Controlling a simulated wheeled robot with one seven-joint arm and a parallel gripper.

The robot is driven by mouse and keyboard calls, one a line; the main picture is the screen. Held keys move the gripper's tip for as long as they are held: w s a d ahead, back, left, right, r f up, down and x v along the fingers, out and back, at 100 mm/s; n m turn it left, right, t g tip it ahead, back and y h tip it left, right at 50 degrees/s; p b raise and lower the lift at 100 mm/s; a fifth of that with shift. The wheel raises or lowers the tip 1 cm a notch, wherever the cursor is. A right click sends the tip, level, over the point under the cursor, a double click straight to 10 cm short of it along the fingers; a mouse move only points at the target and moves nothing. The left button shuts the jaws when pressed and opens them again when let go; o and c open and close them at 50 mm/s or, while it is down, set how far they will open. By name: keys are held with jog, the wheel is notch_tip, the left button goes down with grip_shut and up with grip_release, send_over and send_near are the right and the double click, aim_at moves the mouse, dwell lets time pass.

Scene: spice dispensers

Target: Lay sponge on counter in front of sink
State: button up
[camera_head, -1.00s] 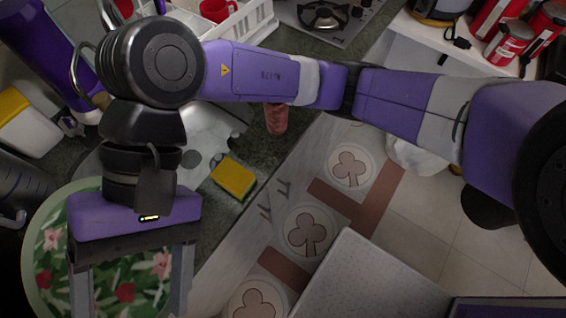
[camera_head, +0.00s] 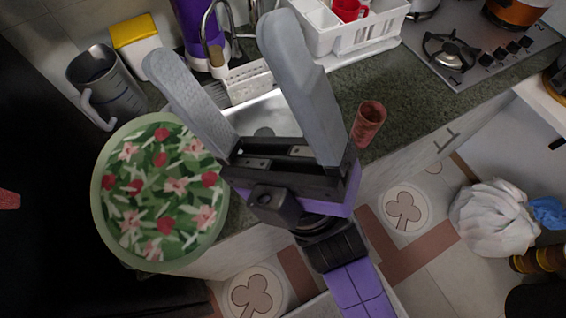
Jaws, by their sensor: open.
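My gripper (camera_head: 222,45) is open, its two grey fingers spread wide across the sink area with nothing between them. The sink (camera_head: 268,118) shows partly between and behind the fingers. The counter (camera_head: 410,95) is dark speckled stone; its strip in front of the sink is mostly covered by my gripper's palm. The yellow sponge seen earlier on that strip is not visible now; the palm covers the area where it lay. A yellow-topped white box (camera_head: 137,45) stands at the back left.
A round floral tray (camera_head: 160,190) lies left of my gripper. A metal pitcher (camera_head: 105,85) stands behind it. A reddish-brown cup (camera_head: 368,122) is near the counter's front edge, right of my gripper. A white dish rack (camera_head: 350,30) and a stove (camera_head: 470,50) are behind.

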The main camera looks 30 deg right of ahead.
jog(key=s+d+f+m+g+h, duration=0.15)
jog(key=d+f+m+h, duration=0.25)
jog(key=f+m+h, duration=0.5)
jog(key=s+d+f+m+g+h, duration=0.15)
jog(key=d+f+m+h, duration=0.25)
jog(key=f+m+h, duration=0.45)
jog(key=s+d+f+m+g, duration=0.2)
jog(key=s+d+f+g, duration=0.1)
jog(key=f, duration=0.4)
jog(key=s+d+f+m+g, duration=0.3)
jog(key=s+f+g, duration=0.1)
jog(key=s+f, duration=0.3)
jog(key=shift+s+d+f+g+y, duration=0.15)
jog(key=shift+d+f+g+y, duration=0.25)
jog(key=shift+f+y, duration=0.1)
